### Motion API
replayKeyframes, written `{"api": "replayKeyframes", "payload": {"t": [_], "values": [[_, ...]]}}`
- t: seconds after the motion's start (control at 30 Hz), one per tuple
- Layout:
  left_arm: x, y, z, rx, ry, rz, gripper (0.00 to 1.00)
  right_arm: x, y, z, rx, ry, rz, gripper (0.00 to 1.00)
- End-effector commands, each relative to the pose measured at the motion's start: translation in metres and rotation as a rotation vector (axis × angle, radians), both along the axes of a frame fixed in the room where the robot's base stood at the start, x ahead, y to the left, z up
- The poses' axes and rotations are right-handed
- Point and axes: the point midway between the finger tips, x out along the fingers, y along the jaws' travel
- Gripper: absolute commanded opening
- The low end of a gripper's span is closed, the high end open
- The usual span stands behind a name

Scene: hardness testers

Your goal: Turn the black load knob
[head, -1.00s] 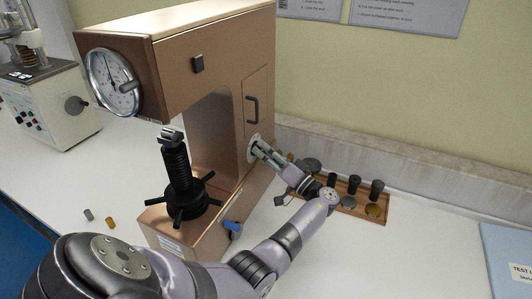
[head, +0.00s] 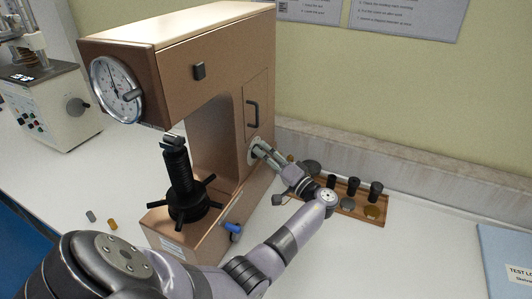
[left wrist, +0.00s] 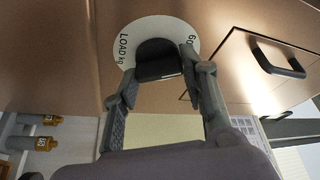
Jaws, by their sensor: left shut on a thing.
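The black load knob (left wrist: 158,58) shows in the left wrist view, on a white round dial plate (left wrist: 125,58) marked "LOAD kg" and "60". The plate is on the side of the copper-brown hardness tester (head: 225,60). In the head view my left gripper (head: 262,152) reaches the tester's right side, below the black door handle, and mostly hides the knob there. In the left wrist view its two fingers (left wrist: 160,80) are on either side of the knob, shut on it. My right gripper is not in view.
A wooden tray (head: 345,208) with several dark weights and discs lies behind my left wrist. A spindle with a spoked black handwheel (head: 188,205) stands at the tester's front. A blue-tipped lever (head: 232,228) sticks out low. A blue folder (head: 500,255) lies far right.

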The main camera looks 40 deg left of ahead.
Motion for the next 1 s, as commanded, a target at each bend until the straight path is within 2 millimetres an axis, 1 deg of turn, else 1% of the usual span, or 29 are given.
{"api": "replayKeyframes", "payload": {"t": [0.03, 0.37, 1.0], "values": [[-0.001, 0.0, 0.003, -0.014, 0.043, -0.001, 0.12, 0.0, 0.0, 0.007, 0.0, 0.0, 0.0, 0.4], [-0.001, 0.0, 0.005, -0.11, 0.343, -0.001, 0.12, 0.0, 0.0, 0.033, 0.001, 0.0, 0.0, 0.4], [0.0, 0.0, 0.007, -0.292, 0.914, -0.001, 0.12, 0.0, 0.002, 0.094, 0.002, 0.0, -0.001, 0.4]]}}
